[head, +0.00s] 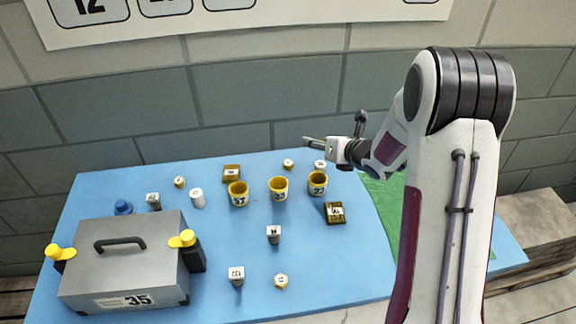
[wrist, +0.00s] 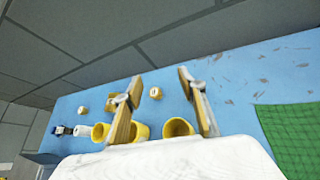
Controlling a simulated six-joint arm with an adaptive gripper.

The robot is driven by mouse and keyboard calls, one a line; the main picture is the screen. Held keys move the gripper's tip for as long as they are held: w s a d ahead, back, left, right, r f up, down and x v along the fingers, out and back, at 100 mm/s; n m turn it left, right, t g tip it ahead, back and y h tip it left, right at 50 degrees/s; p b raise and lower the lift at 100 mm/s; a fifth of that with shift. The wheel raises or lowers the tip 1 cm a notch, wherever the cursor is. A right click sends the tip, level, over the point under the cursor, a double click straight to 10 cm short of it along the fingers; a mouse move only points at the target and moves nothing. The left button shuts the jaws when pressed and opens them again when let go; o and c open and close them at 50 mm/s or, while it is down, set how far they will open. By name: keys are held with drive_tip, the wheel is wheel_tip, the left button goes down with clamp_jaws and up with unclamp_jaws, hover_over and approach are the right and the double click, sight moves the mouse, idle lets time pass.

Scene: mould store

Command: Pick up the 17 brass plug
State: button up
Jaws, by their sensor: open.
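Several small brass-coloured plugs stand on the blue table: one at the back (head: 288,163), one at the back left (head: 179,181) and one at the front (head: 281,281). Their labels are too small to read, so I cannot tell which is 17. My gripper (head: 308,140) is open and empty above the table's back edge, near the back plug and a pale-topped piece (head: 320,165). In the wrist view the two fingers (wrist: 160,78) are spread, with a small labelled piece (wrist: 155,91) visible between them.
Three yellow cups (head: 278,188) stand mid-table. Brass blocks (head: 335,212), grey blocks (head: 274,235) and a white cylinder (head: 197,198) lie around them. A grey case (head: 130,262) fills the front left. A green mat (head: 385,195) lies at right; a block wall (head: 250,100) is behind.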

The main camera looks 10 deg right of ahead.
sight(289, 163)
drive_tip(key=a+f+n+y, duration=0.1)
drive_tip(key=f+n, duration=0.1)
drive_tip(key=a+f+n+y, duration=0.1)
drive_tip(key=f+n, duration=0.1)
drive_tip(key=f, duration=0.1)
drive_tip(key=a+f+n+y, duration=0.1)
drive_tip(key=f+n, duration=0.1)
drive_tip(key=f, duration=0.1)
drive_tip(key=shift+s+a+n, duration=0.2)
drive_tip(key=shift+s+n, duration=0.05)
drive_tip(key=shift+n, duration=0.05)
drive_tip(key=shift+s+a+f+n+y, duration=0.15)
drive_tip(key=shift+a+f+n+y, duration=0.1)
drive_tip(key=shift+f+n+y, duration=0.2)
drive_tip(key=shift+r, duration=0.1)
drive_tip(key=shift+w+a+f+g, duration=0.15)
drive_tip(key=shift+w+a+f, duration=0.15)
drive_tip(key=shift+w, duration=0.2)
drive_tip(key=shift+w+a+f+g, duration=0.15)
drive_tip(key=shift+w+a+f, duration=0.05)
drive_tip(key=shift+w+a, duration=0.25)
